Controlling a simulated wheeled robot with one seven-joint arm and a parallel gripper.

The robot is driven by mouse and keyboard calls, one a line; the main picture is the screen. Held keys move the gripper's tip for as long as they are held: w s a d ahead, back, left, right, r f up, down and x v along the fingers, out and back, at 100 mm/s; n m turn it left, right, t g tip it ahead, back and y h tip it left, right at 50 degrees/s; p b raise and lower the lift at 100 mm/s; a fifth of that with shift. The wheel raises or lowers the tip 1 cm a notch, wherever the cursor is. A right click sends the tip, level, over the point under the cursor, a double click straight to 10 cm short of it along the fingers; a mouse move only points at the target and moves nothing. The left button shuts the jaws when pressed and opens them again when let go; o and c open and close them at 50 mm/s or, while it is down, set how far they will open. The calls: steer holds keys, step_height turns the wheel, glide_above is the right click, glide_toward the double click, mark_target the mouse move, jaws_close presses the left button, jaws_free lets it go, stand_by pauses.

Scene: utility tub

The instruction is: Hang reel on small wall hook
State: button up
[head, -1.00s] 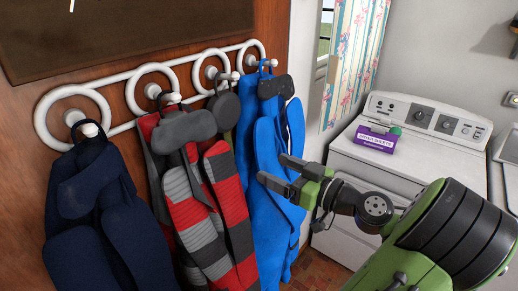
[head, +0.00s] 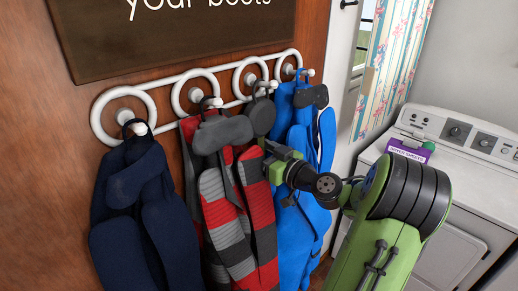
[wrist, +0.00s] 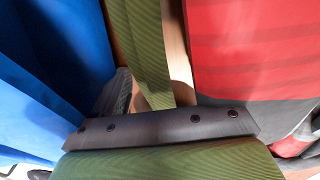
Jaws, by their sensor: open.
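A dark grey round-bodied item (head: 262,116), which looks like the reel, hangs from the third knob of the white rack. An olive strap (wrist: 140,45) hangs between blue and red cloth in the wrist view; whether it belongs to that item I cannot tell. My gripper (head: 270,153) is just below the round item, among the garments, open and empty. Its fingertips are partly hidden in the head view. A small dark fitting (head: 348,3) on the white wall at the top edge may be the small wall hook; it is partly cut off.
The white ring rack (head: 112,97) carries a navy garment (head: 140,200), a red-grey one (head: 240,230) with a grey flat piece (head: 222,132), and a blue one (head: 300,250) with a dark pad (head: 310,96). A white washer (head: 430,180) bearing a purple box (head: 410,150) stands right.

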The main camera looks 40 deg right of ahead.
steer(key=c, duration=1.2)
steer(key=shift+s+r, duration=0.2)
steer(key=shift+r, duration=0.1)
steer(key=shift+c, duration=0.2)
steer(key=shift+s+r, duration=0.5)
steer(key=shift+r, duration=0.05)
